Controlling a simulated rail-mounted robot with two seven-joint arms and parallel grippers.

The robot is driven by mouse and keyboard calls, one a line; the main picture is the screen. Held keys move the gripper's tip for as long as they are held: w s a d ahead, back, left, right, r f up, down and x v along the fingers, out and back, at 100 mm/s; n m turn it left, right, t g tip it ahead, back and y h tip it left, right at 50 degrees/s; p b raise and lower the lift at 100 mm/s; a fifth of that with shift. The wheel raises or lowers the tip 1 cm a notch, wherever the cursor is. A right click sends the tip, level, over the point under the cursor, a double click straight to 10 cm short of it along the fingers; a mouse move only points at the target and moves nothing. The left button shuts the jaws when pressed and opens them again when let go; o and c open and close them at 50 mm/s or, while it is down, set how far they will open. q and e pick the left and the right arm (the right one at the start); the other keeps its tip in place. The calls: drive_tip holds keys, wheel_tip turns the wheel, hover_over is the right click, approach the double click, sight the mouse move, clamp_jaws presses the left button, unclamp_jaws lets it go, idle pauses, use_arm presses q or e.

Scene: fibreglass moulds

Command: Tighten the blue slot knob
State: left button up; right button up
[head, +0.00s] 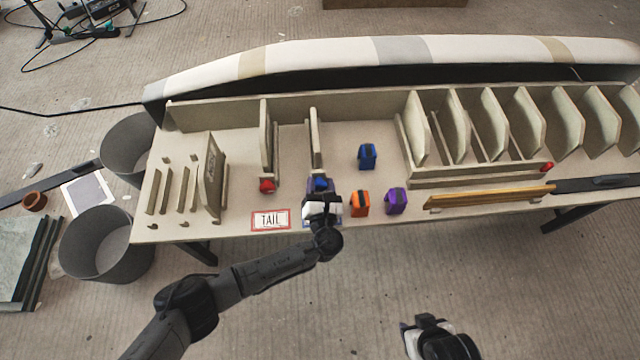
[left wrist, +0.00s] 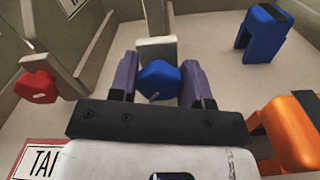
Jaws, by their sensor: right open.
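The blue slot knob (left wrist: 160,82) is between the purple-padded fingers of my left gripper (left wrist: 159,80), which look closed against its two sides. In the head view the blue knob (head: 320,184) shows just beyond my left gripper (head: 321,195), at the front end of a divider slot on the bench. A pale divider end (left wrist: 157,47) stands right behind the knob in the left wrist view. A red knob (head: 267,185) sits at the neighbouring slot to the left. My right gripper (head: 424,326) is open and empty, low in front of the bench.
A blue clamp-like block (head: 367,156), an orange block (head: 360,203) and a purple block (head: 396,201) stand right of my left gripper. A TAIL card (head: 270,219) lies at the front edge. Yellow strips (head: 490,197) lie further right. Grey bins stand left.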

use_arm(q)
drive_tip(key=c, duration=0.4)
drive_tip(key=m+p, duration=0.1)
drive_tip(key=p, duration=0.1)
drive_tip(key=m+p, duration=0.2)
drive_tip(key=p, duration=0.1)
drive_tip(key=shift+d+r+p, duration=0.1)
drive_tip(key=shift+r+p, duration=0.15)
drive_tip(key=shift+p, duration=0.05)
drive_tip(key=shift+d+f+m+p, duration=0.1)
drive_tip(key=shift+m+p, duration=0.85)
drive_tip(key=shift+m, duration=0.15)
drive_tip(key=shift+f+m+p, duration=0.15)
drive_tip(key=shift+m+p, duration=0.45)
drive_tip(key=shift+m, duration=0.2)
drive_tip(key=o, duration=0.9)
drive_tip(key=shift+o, duration=0.2)
drive_tip(key=shift+f, duration=0.1)
